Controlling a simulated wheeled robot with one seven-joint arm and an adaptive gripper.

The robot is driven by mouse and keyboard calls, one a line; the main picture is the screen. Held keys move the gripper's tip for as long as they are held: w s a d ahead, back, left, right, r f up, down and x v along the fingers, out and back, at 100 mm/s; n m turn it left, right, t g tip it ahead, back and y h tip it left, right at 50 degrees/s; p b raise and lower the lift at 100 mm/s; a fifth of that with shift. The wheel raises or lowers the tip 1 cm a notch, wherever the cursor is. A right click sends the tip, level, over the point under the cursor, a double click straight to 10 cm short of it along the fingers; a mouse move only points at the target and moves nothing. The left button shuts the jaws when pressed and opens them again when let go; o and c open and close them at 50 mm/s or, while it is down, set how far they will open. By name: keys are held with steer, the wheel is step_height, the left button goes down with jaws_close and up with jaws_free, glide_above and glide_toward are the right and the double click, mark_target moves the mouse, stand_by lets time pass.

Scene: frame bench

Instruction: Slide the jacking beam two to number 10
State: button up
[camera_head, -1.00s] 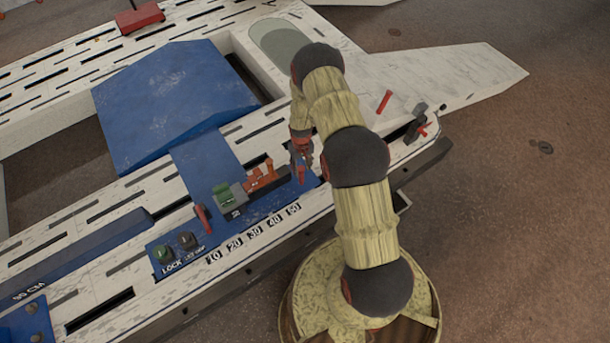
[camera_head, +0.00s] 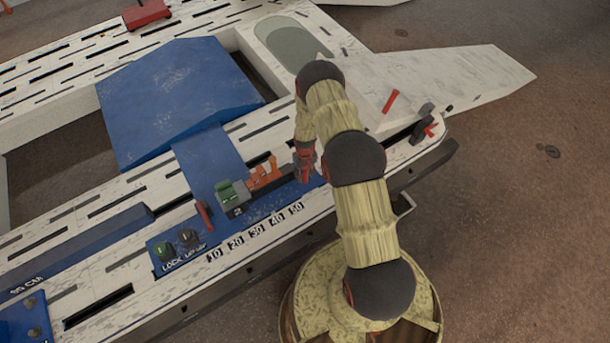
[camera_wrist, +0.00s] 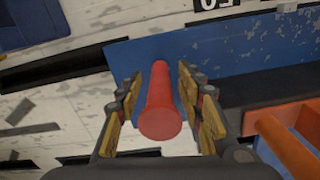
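The jacking beam two carriage shows as a dark block marked 2 (camera_head: 236,211) with a green part (camera_head: 230,193) and an orange part (camera_head: 264,174), on a blue plate (camera_head: 225,229). A number scale (camera_head: 256,230) from 10 to 50 runs along the front edge. My gripper (camera_head: 305,172) is low over the right end of the plate, near 50. In the wrist view, a red round handle (camera_wrist: 160,115) stands between the spread fingers of my gripper (camera_wrist: 159,80), with gaps visible beside it. The handle's base is hidden.
Another red handle (camera_head: 204,214) stands left of the carriage, near 10. A blue ramp (camera_head: 175,100) lies behind. A red lever (camera_head: 431,131) is at the right edge.

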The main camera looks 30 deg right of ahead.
steer(key=shift+c, duration=1)
steer(key=c, duration=0.8)
